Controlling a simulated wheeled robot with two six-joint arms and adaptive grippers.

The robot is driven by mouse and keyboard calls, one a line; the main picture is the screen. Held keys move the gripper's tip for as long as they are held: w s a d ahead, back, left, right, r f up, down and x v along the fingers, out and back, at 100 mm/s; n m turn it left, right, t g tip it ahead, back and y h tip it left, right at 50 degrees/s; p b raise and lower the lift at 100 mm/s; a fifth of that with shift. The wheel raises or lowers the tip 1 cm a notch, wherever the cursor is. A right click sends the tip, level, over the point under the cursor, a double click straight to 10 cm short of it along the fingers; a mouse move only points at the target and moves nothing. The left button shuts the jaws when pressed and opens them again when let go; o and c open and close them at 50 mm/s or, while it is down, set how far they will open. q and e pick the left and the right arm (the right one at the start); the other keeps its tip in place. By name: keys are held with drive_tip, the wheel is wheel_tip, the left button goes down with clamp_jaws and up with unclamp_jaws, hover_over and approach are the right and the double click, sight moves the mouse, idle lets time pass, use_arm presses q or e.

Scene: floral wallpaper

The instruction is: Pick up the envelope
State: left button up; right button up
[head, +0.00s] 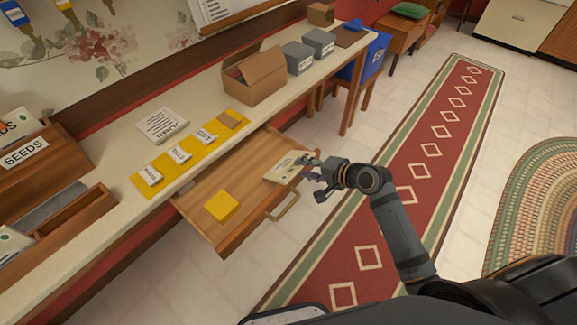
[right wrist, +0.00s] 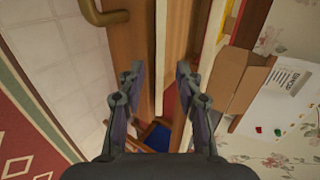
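The envelope (head: 286,167) is a pale flat item with markings at the right end of the open wooden drawer (head: 190,198) in the head view. My right gripper (head: 312,176) is just right of the envelope, its fingers spread, by the drawer's right end. In the right wrist view the gripper (right wrist: 158,73) shows a gap between its fingers. A pale strip and brown wood lie behind that gap; I cannot tell whether the strip is the envelope. Contact with the envelope is unclear. My left gripper is not in view.
A yellow block (head: 221,206) lies in the drawer, which has a brass handle (head: 282,205). The counter above holds a yellow mat (head: 140,183) with labelled items, a paper (head: 162,125), a cardboard box (head: 262,80) and grey boxes (head: 298,57). The floor over the red rug (head: 395,190) is clear.

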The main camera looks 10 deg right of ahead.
drive_tip(key=shift+c, duration=0.3)
clamp_jaws()
